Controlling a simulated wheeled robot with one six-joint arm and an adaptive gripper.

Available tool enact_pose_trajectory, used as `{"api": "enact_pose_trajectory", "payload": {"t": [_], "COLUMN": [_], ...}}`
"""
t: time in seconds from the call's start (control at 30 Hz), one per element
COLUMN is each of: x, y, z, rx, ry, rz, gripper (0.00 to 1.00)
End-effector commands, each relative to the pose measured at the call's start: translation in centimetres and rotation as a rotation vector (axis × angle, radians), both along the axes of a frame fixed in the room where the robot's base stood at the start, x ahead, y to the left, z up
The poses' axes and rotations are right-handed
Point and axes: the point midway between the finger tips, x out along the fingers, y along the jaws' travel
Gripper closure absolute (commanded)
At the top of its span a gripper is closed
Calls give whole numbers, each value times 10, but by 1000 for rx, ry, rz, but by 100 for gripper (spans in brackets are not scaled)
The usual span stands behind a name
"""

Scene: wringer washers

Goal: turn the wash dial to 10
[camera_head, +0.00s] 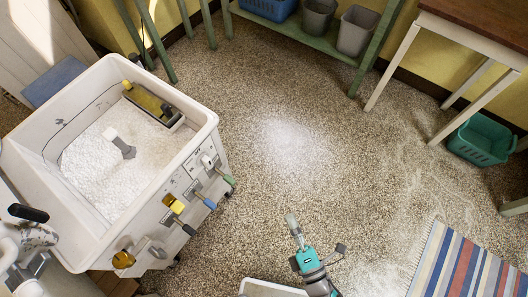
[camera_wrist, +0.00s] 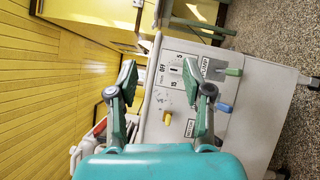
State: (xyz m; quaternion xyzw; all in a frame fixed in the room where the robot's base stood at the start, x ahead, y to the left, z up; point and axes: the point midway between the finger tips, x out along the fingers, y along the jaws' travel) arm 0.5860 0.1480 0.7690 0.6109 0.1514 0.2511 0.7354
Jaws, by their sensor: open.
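The washer's wash dial (camera_head: 207,161) is a small pale knob on the front panel of the white washer (camera_head: 22,158), near its right corner. In the wrist view I make out the panel's OFF, 5 and 15 marks, turned sideways. A finger partly covers the dial area there, and the dial's setting cannot be read. My gripper (camera_wrist: 160,68) is open and empty, its two dark fingers spread in front of the panel. In the head view its teal body (camera_head: 308,262) is at the bottom, to the right of the washer and apart from it.
Green (camera_head: 230,181), blue (camera_head: 210,204) and yellow (camera_head: 175,206) handles stick out of the panel. A brass-coloured knob (camera_head: 123,259) sits at its lower left. The speckled floor between is clear. A striped rug (camera_head: 465,265) lies at the right; a wooden table (camera_head: 480,22) stands beyond.

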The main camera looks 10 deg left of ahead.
Motion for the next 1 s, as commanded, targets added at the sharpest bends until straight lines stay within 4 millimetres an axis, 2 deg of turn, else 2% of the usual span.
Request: {"api": "enact_pose_trajectory", "payload": {"t": [0.03, 0.2, 0.4, 0.5, 0.7, 0.87, 1.0], "x": [14, 50, 83, 93, 101, 107, 115], "y": [18, 79, 146, 169, 193, 206, 227], "z": [-6, -28, -47, -54, -61, -61, -60], "rx": [-91, -418, -724, -822, -918, -927, -925], "ry": [-80, -382, -735, -868, -1006, -1023, -1023], "rz": [45, 192, 337, 386, 435, 439, 439], "gripper": [50, 50, 50, 50, 50, 50, 50]}}
